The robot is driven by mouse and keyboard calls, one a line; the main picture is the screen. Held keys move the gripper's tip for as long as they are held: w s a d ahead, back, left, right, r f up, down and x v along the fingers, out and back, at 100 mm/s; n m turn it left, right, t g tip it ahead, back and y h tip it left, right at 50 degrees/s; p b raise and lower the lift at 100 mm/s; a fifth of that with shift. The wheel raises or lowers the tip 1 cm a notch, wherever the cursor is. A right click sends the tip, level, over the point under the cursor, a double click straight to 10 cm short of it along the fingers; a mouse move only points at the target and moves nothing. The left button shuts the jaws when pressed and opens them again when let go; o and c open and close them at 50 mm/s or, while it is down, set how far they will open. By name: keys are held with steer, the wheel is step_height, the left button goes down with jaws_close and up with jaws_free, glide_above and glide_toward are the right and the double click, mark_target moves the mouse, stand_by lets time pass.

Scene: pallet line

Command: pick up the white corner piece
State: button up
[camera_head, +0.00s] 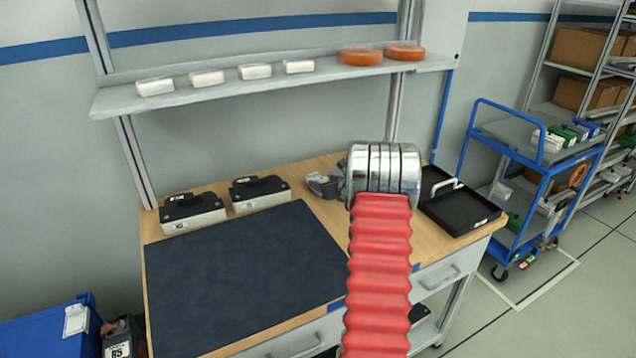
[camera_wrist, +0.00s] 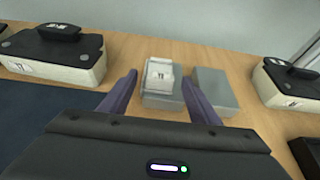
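In the wrist view, a small white piece with a printed label (camera_wrist: 159,74) sits on a grey block (camera_wrist: 163,101); it looks like the white corner piece, though its shape is hard to make out. My gripper (camera_wrist: 160,77) is open, with one dark finger on each side of the piece and a visible gap to it. I cannot tell how high the fingertips are above the block. In the head view, my arm hides most of this spot; only small grey shapes (camera_head: 324,185) show to its left.
A second grey block (camera_wrist: 215,89) stands close to the right finger. Black-topped cases stand left (camera_wrist: 55,55) and right (camera_wrist: 288,82). A dark mat (camera_head: 245,270) covers the bench front, and a black tray (camera_head: 458,212) lies right. A shelf (camera_head: 225,88) with white pieces and orange discs hangs above.

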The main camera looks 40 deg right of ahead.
steer(key=shift+d, duration=0.1)
steer(key=c, duration=0.9)
steer(key=shift+r, duration=0.1)
step_height(320, 180, up, 10)
steer(key=shift+f, duration=0.1)
steer(key=shift+c, duration=0.8)
